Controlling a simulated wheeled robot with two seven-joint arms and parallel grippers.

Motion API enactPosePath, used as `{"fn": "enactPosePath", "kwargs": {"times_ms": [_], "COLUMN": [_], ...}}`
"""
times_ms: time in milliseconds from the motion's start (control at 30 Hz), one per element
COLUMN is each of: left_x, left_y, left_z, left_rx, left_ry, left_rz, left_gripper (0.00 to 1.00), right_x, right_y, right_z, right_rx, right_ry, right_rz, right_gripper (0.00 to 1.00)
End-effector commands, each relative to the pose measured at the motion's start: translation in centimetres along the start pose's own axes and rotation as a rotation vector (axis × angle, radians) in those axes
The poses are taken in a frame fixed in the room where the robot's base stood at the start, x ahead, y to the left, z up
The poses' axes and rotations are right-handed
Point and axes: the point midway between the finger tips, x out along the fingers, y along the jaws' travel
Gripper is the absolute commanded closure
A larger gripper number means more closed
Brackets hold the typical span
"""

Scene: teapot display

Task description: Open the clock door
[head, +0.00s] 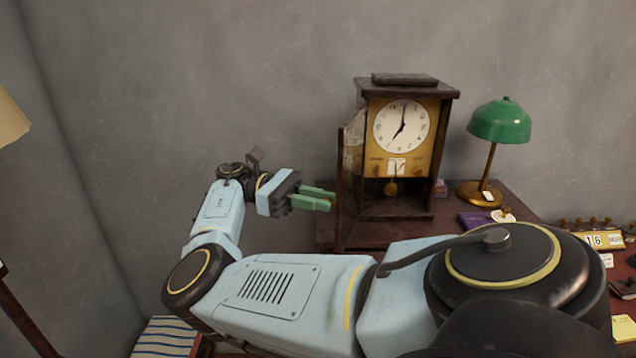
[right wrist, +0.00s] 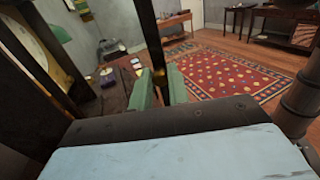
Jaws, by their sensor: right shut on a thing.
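The clock (head: 401,125) is a dark wooden case with a white dial and a pendulum, standing on a dark table. Its door (head: 347,200) stands open, swung out at the case's left side and seen nearly edge-on. My right gripper (head: 318,200) is at the left of the door with its green fingers pointing to it. In the right wrist view the fingers (right wrist: 161,86) are shut on a small brass knob (right wrist: 159,77) at the dark door edge (right wrist: 149,30). The exact contact is small and partly hidden. My left gripper is out of view.
A green-shaded lamp (head: 499,122) stands right of the clock. A purple book (head: 478,220) and a date block (head: 598,240) lie further right. A striped seat (head: 167,337) is at lower left. In the wrist view, a red rug (right wrist: 232,80) covers the floor.

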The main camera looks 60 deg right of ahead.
Motion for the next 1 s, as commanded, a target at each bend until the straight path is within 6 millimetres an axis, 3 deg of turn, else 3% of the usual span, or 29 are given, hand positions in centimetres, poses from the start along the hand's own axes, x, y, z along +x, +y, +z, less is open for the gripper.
{"fn": "enactPosePath", "kwargs": {"times_ms": [467,500,667,1000], "left_x": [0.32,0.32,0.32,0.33], "left_y": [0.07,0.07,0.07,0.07], "left_z": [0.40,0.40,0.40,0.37], "left_rx": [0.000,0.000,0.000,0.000], "left_ry": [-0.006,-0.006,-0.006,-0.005], "left_rz": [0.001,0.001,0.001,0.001], "left_gripper": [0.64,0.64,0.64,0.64], "right_x": [0.05,0.05,0.04,0.23], "right_y": [-0.14,-0.14,-0.11,0.08], "right_z": [-0.33,-0.33,-0.24,-0.10], "right_rx": [-0.009,-0.009,-0.007,-0.003], "right_ry": [0.005,0.005,0.004,0.003], "right_rz": [-0.014,-0.014,-0.013,-0.018], "right_gripper": [1.00,0.81,0.61,0.61]}}
